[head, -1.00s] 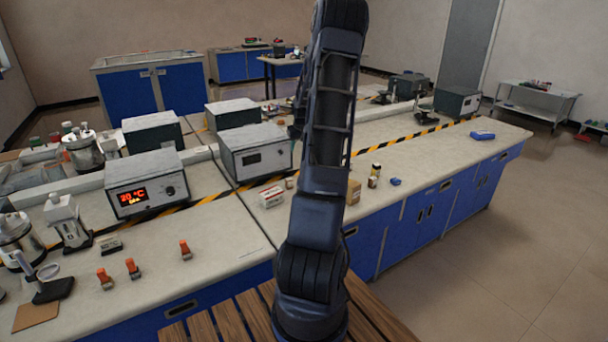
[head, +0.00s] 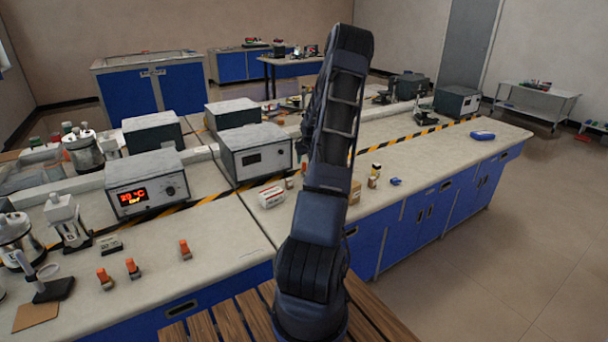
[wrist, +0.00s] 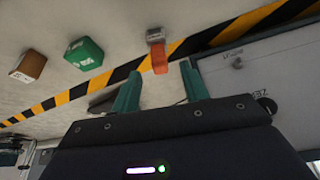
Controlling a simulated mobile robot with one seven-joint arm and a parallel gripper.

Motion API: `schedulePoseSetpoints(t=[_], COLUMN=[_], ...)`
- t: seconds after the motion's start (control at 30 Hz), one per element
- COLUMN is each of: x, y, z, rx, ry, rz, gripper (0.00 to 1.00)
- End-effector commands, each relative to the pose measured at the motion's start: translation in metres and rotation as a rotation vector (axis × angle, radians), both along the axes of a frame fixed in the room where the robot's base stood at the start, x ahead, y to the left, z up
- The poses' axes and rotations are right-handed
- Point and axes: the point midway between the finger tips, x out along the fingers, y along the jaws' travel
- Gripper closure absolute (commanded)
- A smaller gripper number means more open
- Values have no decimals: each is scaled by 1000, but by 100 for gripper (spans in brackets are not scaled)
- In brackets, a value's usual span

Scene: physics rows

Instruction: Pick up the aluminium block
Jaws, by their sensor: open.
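My gripper (wrist: 158,88) is open, with its two green fingers apart and nothing between them in the wrist view. I cannot make out a plain aluminium block for sure in either view. In the wrist view a small grey and orange piece (wrist: 157,52) lies beyond the gap between the fingertips, close to the striped tape. A green block (wrist: 85,54) and a brown block (wrist: 29,66) lie farther left on the bench. A dark item (wrist: 101,105) is partly hidden behind the left finger.
The pale bench (head: 220,228) carries grey instrument boxes (head: 255,152), a heater with a red display (head: 147,186) and black-yellow tape. Several orange pieces (head: 133,268) stand at its front left. A white-red box (head: 271,197) and a blue piece (head: 395,181) lie near my arm. The right end is mostly clear.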

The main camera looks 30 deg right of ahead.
Motion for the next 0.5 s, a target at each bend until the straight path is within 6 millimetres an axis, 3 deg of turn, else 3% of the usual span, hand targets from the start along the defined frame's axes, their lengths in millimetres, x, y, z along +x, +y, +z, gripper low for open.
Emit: schedulePoseSetpoints(t=[0.5], x=[22], y=[-5], z=[-44], rx=[-1], ry=[-1], rz=[1], gripper=[55])
